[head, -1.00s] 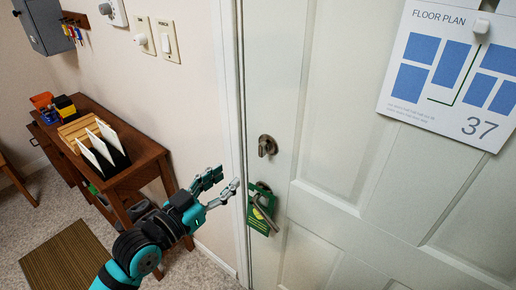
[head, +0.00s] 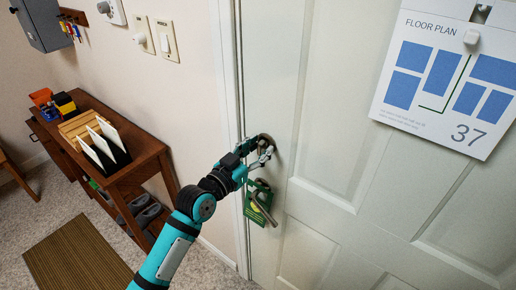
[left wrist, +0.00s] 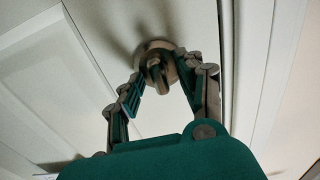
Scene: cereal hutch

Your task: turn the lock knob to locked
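The lock knob (left wrist: 155,70) is a round metal rose with a raised thumb-turn, on the white door (head: 330,120) above the lever handle. In the left wrist view the thumb-turn lies between the fingertips of my left gripper (left wrist: 158,82), which are apart, with a gap visible on either side. In the head view my left gripper (head: 262,152) is at the knob and hides part of it. The lever handle (head: 262,205) is just below, with a green tag (head: 257,210) hanging on it. My right gripper is not in view.
A floor plan sign (head: 445,80) hangs on the door at upper right. Light switches (head: 165,42) are on the wall to the left. A wooden side table (head: 130,165) with a letter rack stands left of the door. A brown mat (head: 75,262) lies on the carpet.

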